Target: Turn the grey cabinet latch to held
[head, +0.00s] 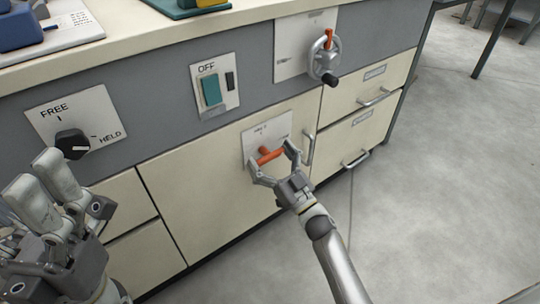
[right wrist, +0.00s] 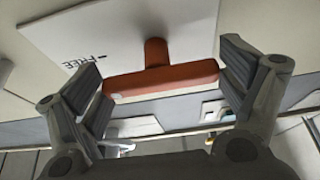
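An orange T-shaped latch handle (head: 271,156) stands out from a pale plate (head: 252,139) on the cream cabinet door below the grey panel. My right gripper (head: 275,166) is at this handle with its fingers apart. In the right wrist view the orange crossbar (right wrist: 160,79) lies between the fingertips, one near each end; I cannot tell whether they touch it. The plate there reads FREE beside a short mark. My left gripper (head: 48,188) is at the lower left, below a black knob (head: 72,143); its opening is unclear.
The black knob's plate (head: 95,104) reads FREE and HELD. Drawers (head: 350,139) with bar handles stand right of the door. The floor (head: 445,170) at right is clear.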

